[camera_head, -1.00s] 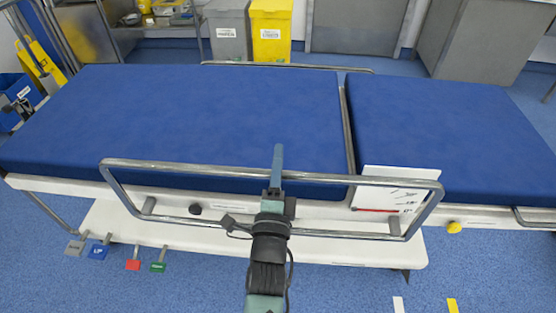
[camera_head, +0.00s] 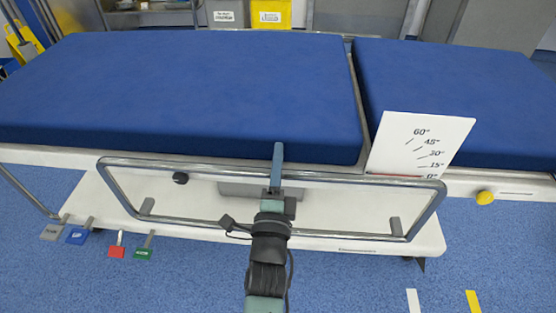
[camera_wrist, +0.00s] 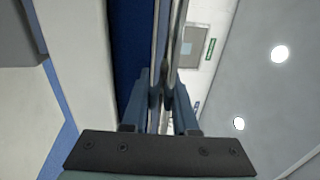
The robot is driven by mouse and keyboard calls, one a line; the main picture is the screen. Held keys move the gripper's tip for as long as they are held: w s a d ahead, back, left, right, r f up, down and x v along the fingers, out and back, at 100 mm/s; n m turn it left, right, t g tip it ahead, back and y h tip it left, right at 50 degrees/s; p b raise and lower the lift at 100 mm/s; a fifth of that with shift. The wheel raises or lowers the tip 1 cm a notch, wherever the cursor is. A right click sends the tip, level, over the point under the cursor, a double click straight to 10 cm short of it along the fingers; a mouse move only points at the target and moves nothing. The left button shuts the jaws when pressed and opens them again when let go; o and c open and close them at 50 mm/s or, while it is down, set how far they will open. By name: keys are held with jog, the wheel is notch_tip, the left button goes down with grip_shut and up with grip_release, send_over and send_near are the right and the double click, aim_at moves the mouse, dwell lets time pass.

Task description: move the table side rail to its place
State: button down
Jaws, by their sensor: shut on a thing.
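The side rail (camera_head: 330,178) is a long chrome loop with two short grey posts on its lower bar. In the head view it hangs upright along the near side of the operating table (camera_head: 190,90), its top bar just below the blue mattress edge. My gripper (camera_head: 277,165) is shut on the middle of the top bar. In the wrist view my gripper (camera_wrist: 160,100) has the rail's metal bar (camera_wrist: 172,45) between its fingers. I cannot tell whether the rail's posts touch the table.
A white angle card (camera_head: 420,145) stands at the near side, behind the rail's right end. A black knob (camera_head: 180,178) and a yellow knob (camera_head: 485,197) are on the table's side. Several labelled pedals (camera_head: 117,250) are at lower left.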

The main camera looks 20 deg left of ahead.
jog(key=shift+f, duration=0.55)
jog(key=c, duration=0.9)
grip_release()
jog(key=shift+o, duration=1.1)
jog(key=shift+r, duration=0.2)
jog(key=p+v, duration=0.1)
jog(key=v, duration=1.2)
jog(key=shift+r, duration=0.1)
